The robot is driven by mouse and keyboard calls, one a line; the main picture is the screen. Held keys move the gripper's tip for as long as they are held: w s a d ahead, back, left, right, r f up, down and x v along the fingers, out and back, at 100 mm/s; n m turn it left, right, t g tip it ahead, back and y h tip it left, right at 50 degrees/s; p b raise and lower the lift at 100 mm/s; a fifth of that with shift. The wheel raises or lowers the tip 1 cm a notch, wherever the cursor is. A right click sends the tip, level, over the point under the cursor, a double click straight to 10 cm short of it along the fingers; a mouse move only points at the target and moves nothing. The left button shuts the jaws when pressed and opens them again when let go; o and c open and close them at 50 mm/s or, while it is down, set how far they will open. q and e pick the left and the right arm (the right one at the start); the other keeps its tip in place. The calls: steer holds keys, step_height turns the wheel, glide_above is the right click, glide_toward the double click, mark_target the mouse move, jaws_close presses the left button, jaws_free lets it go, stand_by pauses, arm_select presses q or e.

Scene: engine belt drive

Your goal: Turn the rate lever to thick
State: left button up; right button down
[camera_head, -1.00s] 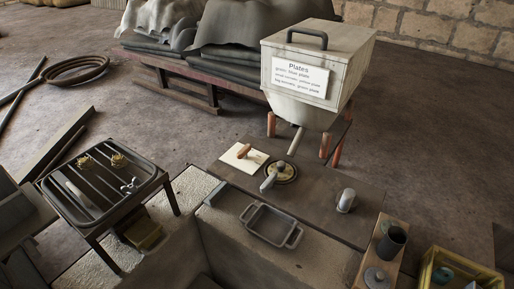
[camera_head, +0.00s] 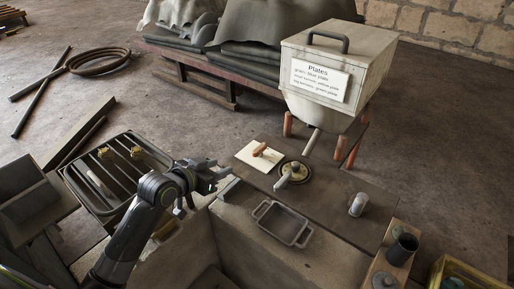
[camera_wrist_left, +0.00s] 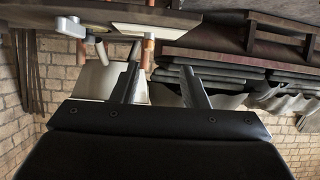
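A wooden-handled lever (camera_head: 260,149) stands on a pale plate (camera_head: 250,160) on the dark bench top. Just right of it, a grey-handled lever (camera_head: 287,178) sits on a round brass-coloured dial (camera_head: 296,167). I cannot read any "thick" mark, so I cannot tell which is the rate lever. My left gripper (camera_head: 222,176) is open and empty, left of the pale plate and apart from it. In the left wrist view its two fingers (camera_wrist_left: 160,88) are spread with nothing between them. My right gripper is not in view.
A hopper box labelled Plates (camera_head: 318,80) stands behind the bench. A grey tray with handles (camera_head: 262,210) sits at the bench front. A grey knob (camera_head: 358,205) is at the right. A slatted black rack (camera_head: 85,190) stands left, behind my left arm.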

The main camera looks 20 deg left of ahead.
arm_select(q)
step_height(320, 180, up, 3)
steer(key=d, duration=0.1)
steer(key=p, duration=0.3)
glide_toward(258, 149)
steer(key=shift+m+h, duration=0.3)
steer(key=x, duration=0.9)
steer(key=shift+w+a+f, duration=0.15)
steer(key=shift+w, duration=0.05)
jaws_close()
